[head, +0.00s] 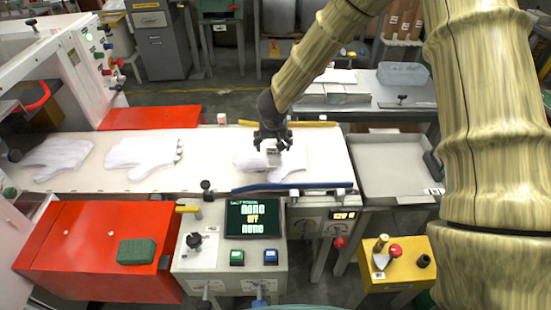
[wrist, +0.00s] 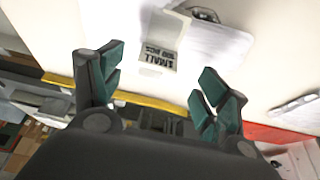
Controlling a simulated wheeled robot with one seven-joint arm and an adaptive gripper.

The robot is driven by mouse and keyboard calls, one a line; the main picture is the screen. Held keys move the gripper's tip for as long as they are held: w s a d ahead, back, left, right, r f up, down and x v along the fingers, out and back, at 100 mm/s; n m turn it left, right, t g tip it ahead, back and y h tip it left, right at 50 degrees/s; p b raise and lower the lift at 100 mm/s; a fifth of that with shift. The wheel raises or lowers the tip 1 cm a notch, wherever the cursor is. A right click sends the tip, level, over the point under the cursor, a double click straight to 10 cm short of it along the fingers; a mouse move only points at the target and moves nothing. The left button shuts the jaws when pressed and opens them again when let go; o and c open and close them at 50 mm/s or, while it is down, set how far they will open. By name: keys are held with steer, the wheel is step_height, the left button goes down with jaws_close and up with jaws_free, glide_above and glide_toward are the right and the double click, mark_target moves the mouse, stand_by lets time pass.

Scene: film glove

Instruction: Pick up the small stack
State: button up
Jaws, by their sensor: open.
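A white glove stack (head: 290,165) lies on the pale belt, partly hidden under my gripper (head: 272,138) in the head view. The wrist view shows a label reading "SMALL 100 PCS" (wrist: 157,57), with white glove material (wrist: 212,42) beside it. My gripper also shows in the wrist view (wrist: 160,75), its green-padded fingers spread and empty. The label lies beyond the gap between the fingertips. I cannot tell whether the fingers touch anything.
Two more glove stacks lie to the left on the belt, one middle (head: 143,152) and one far left (head: 58,157). A yellow rail (head: 300,124) and a blue rail (head: 290,185) edge the belt. A grey tray (head: 395,168) stands right, and a control panel (head: 225,262) in front.

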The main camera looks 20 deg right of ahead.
mark_target(274, 148)
steer(key=shift+x, duration=2.85)
steer(key=shift+w+d, duration=0.15)
steer(key=c, duration=1.1)
